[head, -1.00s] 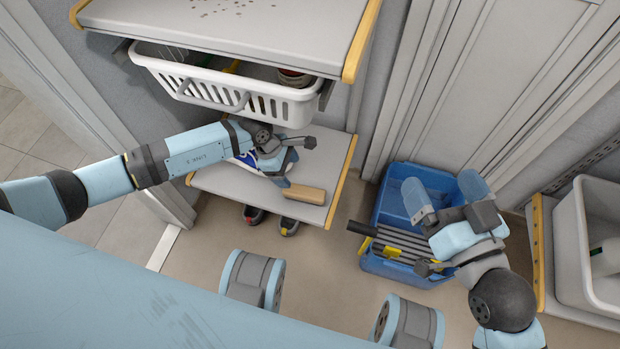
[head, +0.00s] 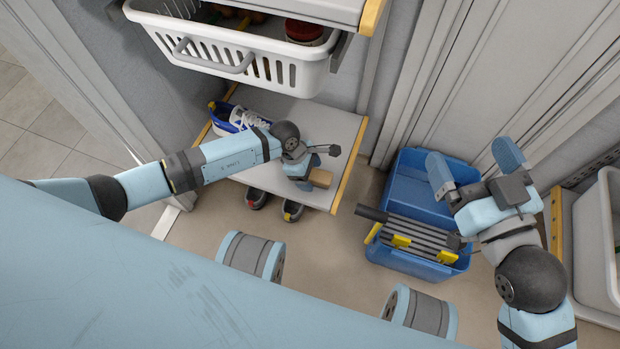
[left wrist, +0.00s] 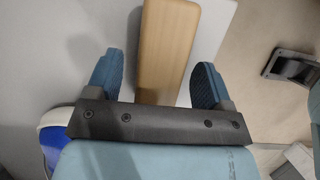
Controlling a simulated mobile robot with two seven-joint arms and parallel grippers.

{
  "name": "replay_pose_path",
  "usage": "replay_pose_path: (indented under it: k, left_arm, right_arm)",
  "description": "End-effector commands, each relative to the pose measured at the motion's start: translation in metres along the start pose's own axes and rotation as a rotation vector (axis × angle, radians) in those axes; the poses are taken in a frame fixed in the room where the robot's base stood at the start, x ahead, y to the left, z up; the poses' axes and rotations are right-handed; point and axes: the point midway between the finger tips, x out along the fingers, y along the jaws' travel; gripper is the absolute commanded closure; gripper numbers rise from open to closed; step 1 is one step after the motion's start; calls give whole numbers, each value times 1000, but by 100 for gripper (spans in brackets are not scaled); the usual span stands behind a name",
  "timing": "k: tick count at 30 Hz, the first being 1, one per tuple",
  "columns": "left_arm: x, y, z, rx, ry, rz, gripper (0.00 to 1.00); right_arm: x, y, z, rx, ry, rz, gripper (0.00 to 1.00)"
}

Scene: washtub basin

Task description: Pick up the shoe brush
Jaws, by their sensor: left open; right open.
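The shoe brush shows a plain wooden back (left wrist: 168,45) in the left wrist view, lying on the low shelf. In the head view only a small part of the brush (head: 321,178) shows beside my left gripper, which hides the rest. My left gripper (left wrist: 155,78) is open, with one blue finger on each side of the brush's near end and a gap on both sides. It also shows in the head view (head: 312,175), over the shelf's right part. My right gripper (head: 475,170) is open and empty above the blue bin.
The low shelf (head: 338,135) also holds a blue and white shoe (head: 238,117). Dark shoes (head: 291,210) stand on the floor below. A white basket (head: 225,65) hangs above. The blue bin (head: 405,190) stands at right.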

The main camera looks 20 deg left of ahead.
Motion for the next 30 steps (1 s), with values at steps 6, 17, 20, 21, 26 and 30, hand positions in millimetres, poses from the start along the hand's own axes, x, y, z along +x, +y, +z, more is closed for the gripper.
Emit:
replay_pose_path:
  k: [6, 17, 20, 21, 26, 30]
  left_arm:
    - [2, 0, 0, 0, 0, 1, 26]
    - [5, 0, -1, 0, 0, 0, 26]
    - [6, 0, -2, 0, 0, 1, 26]
    - [7, 0, -2, 0, 0, 1, 26]
    - [7, 0, -2, -1, 0, 1, 26]
    - [7, 0, -2, -1, 0, 1, 26]
  right_arm:
    - [1, 2, -3, -21, 12, 0, 0]
    - [-1, 0, 1, -13, 3, -1, 0]
    - [-2, -1, 3, -9, 0, -1, 0]
    - [-2, -1, 4, -8, 0, 0, 0]
    - [-1, -1, 3, -6, 2, 1, 0]
    - [0, 0, 2, -7, 5, 1, 0]
